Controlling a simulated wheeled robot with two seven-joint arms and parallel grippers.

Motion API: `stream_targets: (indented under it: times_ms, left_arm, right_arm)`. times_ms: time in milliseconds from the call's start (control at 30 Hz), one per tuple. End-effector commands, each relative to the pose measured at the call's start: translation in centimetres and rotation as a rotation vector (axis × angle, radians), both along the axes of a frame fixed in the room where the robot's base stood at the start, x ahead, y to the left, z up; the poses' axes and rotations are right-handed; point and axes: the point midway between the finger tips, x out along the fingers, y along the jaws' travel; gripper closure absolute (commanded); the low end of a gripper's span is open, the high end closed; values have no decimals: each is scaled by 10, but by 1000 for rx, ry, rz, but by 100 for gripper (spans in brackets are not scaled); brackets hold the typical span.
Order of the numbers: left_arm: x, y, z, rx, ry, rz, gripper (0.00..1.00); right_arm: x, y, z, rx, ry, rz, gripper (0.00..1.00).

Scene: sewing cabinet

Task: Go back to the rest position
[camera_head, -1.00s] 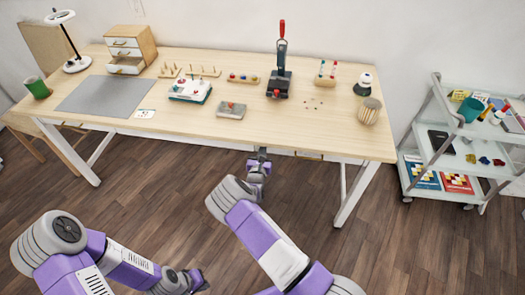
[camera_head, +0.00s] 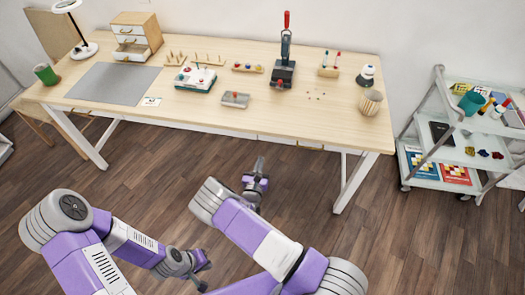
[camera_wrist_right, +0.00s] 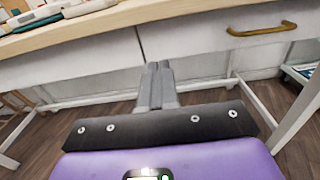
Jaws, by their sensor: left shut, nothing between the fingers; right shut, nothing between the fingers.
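My right gripper (camera_head: 260,165) is in front of the table's front edge in the head view, over the floor and apart from the table. In the right wrist view its two grey fingers (camera_wrist_right: 156,72) are pressed together with nothing between them. My left gripper (camera_head: 204,288) is low in the head view, over the floor. It is small and partly turned away, and it looks shut and empty. Both purple arms are bent in front of my body, clear of the table.
The wooden table (camera_head: 215,110) carries a grey mat (camera_head: 115,83), a small drawer unit (camera_head: 136,37), a lever press (camera_head: 284,70) and a round wooden container (camera_head: 370,102). A shelf cart (camera_head: 455,150) stands at the right. Floor between me and the table is free.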

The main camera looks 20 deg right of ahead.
Motion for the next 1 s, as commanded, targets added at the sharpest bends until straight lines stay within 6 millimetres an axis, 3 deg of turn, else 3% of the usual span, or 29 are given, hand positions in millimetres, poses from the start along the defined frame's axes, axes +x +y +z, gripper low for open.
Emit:
stream_targets:
  times_ms: [400, 467, 567, 667, 733, 800, 867, 900, 1000]
  left_arm:
    - [0, 0, 2, 0, 1, 0, 100]
    - [0, 0, 2, 0, 1, 0, 100]
    - [0, 0, 3, 0, 1, 0, 100]
    - [0, 0, 3, 0, 1, 0, 100]
    - [0, 0, 4, 0, 1, 0, 100]
    - [0, 0, 4, 0, 1, 0, 100]
    - [0, 0, 5, 0, 1, 0, 100]
    - [0, 0, 5, 0, 1, 0, 100]
    - [0, 0, 5, 0, 1, 0, 100]
  right_arm:
    - [-12, 4, -2, 3, 4, -10, 100]
    - [-16, -4, -4, 17, 17, -44, 100]
    - [-39, -32, -18, 76, 68, -186, 100]
    - [-87, -69, -41, 194, 151, -429, 100]
    - [-133, -88, -61, 309, 220, -634, 100]
    - [-183, -94, -79, 442, 282, -846, 100]
    - [-225, -88, -93, 568, 327, -1026, 100]
    - [-251, -80, -100, 657, 349, -1142, 100]
    - [-303, -44, -111, 889, 378, -1415, 100]
